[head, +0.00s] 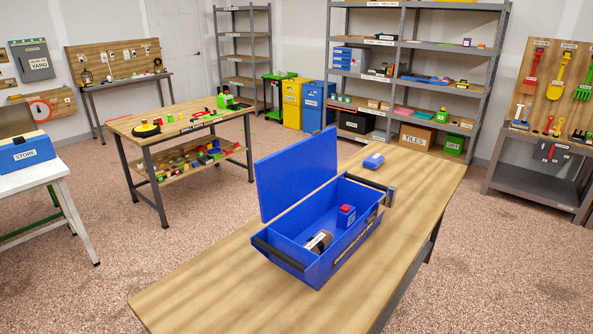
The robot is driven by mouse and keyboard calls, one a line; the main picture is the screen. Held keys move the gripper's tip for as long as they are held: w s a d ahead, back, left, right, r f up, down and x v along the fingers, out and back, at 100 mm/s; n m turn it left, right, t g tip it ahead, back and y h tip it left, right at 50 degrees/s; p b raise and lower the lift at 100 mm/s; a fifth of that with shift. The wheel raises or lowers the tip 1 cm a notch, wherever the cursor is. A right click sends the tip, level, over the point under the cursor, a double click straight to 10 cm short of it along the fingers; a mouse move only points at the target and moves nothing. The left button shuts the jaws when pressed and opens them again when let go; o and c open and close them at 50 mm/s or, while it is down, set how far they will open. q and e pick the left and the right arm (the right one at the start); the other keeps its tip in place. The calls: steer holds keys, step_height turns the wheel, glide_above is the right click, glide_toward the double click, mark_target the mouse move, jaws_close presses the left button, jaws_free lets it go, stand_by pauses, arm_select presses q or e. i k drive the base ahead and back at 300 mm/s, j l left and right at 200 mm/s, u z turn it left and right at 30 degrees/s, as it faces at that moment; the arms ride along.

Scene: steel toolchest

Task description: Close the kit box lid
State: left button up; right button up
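The blue kit box (320,272) stands on the wooden bench in the middle of the head view. Its blue lid (297,175) is open and stands up, leaning back slightly, along the box's left long side. Inside lie a dark roll with a white label (318,241) and a small blue block with a red top (346,216). Dark bars, which look like handles, sit at the near and far ends. Neither of my grippers shows in the head view, and nothing is seen touching the lid.
A small blue item (373,161) lies on the wooden bench (210,291) beyond the box. The bench is bare at its near left. Another workbench (186,124) with tools stands behind at left, and a white table (40,177) at far left. Open speckled floor lies between them.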

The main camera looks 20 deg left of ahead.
mark_target(284, 177)
steer(key=j+z, duration=0.15)
steer(key=j, duration=0.4)
steer(key=i+j+z, duration=0.15)
steer(key=j, duration=0.45)
steer(key=j+z, duration=0.15)
steer(key=j, duration=0.4)
steer(key=j+z, duration=0.15)
steer(key=j, duration=0.45)
steer(key=k+j+z, duration=0.15)
steer(key=j, duration=0.4)
steer(key=j+z, duration=0.15)
steer(key=j, duration=0.45)
steer(key=k+j+z, duration=0.15)
steer(key=j, duration=0.4)
steer(key=k+j+z, duration=0.15)
steer(key=j, duration=0.4)
steer(key=i, duration=0.05)
